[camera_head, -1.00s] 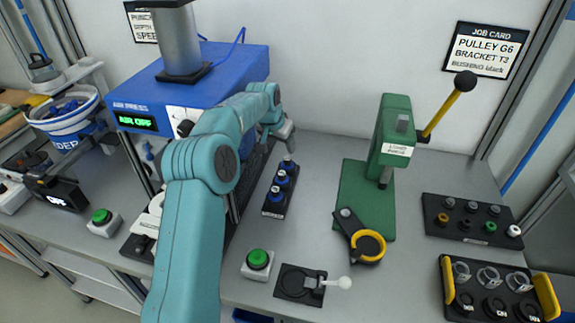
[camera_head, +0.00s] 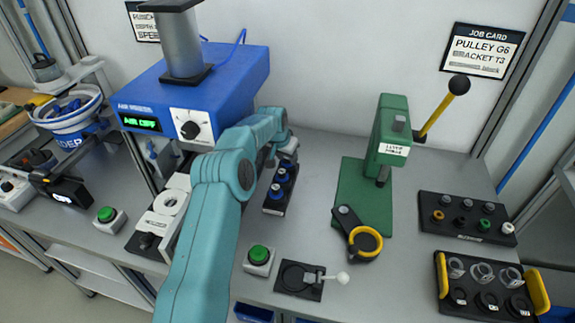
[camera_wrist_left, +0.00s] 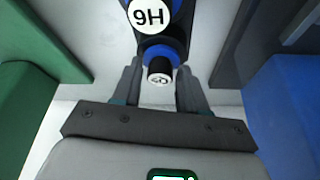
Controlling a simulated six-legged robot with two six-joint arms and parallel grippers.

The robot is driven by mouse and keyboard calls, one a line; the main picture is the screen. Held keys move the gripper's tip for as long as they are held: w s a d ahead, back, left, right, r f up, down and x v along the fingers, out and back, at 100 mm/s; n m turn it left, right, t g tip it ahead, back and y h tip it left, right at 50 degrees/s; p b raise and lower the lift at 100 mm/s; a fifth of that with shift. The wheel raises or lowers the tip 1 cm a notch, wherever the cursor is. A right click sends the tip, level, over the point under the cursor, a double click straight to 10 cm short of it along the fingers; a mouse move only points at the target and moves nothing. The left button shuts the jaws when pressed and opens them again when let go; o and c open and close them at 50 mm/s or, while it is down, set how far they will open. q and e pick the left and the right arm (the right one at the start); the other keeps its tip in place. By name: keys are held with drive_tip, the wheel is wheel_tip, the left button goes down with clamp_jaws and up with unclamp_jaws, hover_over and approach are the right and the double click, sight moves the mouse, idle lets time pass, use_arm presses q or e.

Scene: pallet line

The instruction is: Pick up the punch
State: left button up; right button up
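Several blue-and-black punches (camera_head: 280,184) stand in a black holder (camera_head: 272,209) at the middle of the bench in the head view. My left gripper (camera_head: 289,152) is at the far end of this holder, partly hidden by my arm. In the left wrist view, a punch with a dark body, blue ring and small white-marked end (camera_wrist_left: 160,76) lies between the spread fingers of my left gripper (camera_wrist_left: 158,88). Gaps show beside it. A larger white label (camera_wrist_left: 150,14), reading like H6 upside down, shows beyond it. My right gripper is not in view.
A blue press (camera_head: 190,115) stands to the left. A green hand press (camera_head: 365,190) with a yellow lever stands to the right. Two black part trays (camera_head: 465,237) lie at the right. A green button (camera_head: 259,256) and a small black fixture (camera_head: 300,281) are in front.

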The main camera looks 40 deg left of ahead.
use_arm(q)
drive_tip(key=shift+c, duration=1.3)
drive_tip(key=shift+r, duration=0.1)
